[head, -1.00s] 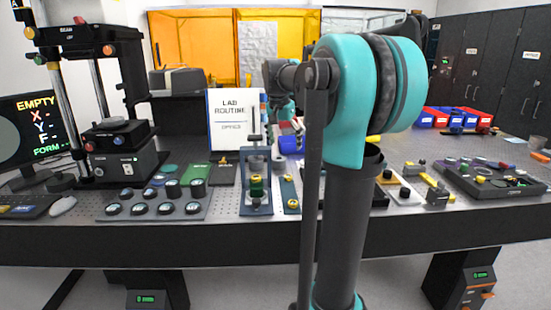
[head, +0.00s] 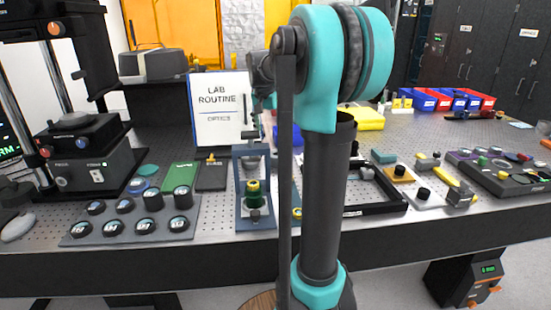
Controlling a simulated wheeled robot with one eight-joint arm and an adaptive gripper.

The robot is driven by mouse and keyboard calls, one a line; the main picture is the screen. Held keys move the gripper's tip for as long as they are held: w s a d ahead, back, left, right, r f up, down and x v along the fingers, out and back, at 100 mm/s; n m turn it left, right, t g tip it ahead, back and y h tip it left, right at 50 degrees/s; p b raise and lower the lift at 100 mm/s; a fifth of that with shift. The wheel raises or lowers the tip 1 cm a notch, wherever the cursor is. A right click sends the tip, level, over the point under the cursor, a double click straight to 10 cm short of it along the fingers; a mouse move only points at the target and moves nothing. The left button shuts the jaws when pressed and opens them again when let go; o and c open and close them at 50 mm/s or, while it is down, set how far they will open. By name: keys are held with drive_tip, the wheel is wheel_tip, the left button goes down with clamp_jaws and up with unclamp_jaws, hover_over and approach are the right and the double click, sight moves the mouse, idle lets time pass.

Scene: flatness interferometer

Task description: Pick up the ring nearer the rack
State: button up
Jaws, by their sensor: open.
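I cannot pick out a ring for certain. A grey rack-like tray (head: 75,232) at the left front holds several dark round pieces (head: 144,226) with pale labelled tops. To its right a blue stand (head: 241,222) carries a green and yellow round part (head: 253,192). Right of my arm, small plates carry black round knobs, one on an orange-brown plate (head: 390,177) and one on a white plate (head: 433,201). A dark tray (head: 520,188) at the far right holds several small coloured round pieces.
The perforated bench (head: 225,240) runs across the view. A tall black instrument (head: 95,170) stands at left, a "LAB ROUTINE" sign (head: 218,100) behind. A black open frame (head: 385,208) lies right of my arm. Blue and red bins (head: 445,100) stand at the back right.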

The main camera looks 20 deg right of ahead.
approach(276, 154)
drive_tip(key=f, duration=0.1)
drive_tip(key=s+f, duration=0.1)
drive_tip(key=f, duration=0.1)
drive_tip(key=shift+s+a, duration=0.25)
drive_tip(key=shift+s, duration=0.1)
drive_tip(key=shift+d+x, duration=0.1)
drive_tip(key=shift+x, duration=1.25)
drive_tip(key=shift+d+x, duration=0.15)
drive_tip(key=shift+x, duration=1.25)
drive_tip(key=shift+s, duration=0.15)
drive_tip(key=shift+c, duration=0.6)
drive_tip(key=c, duration=0.8)
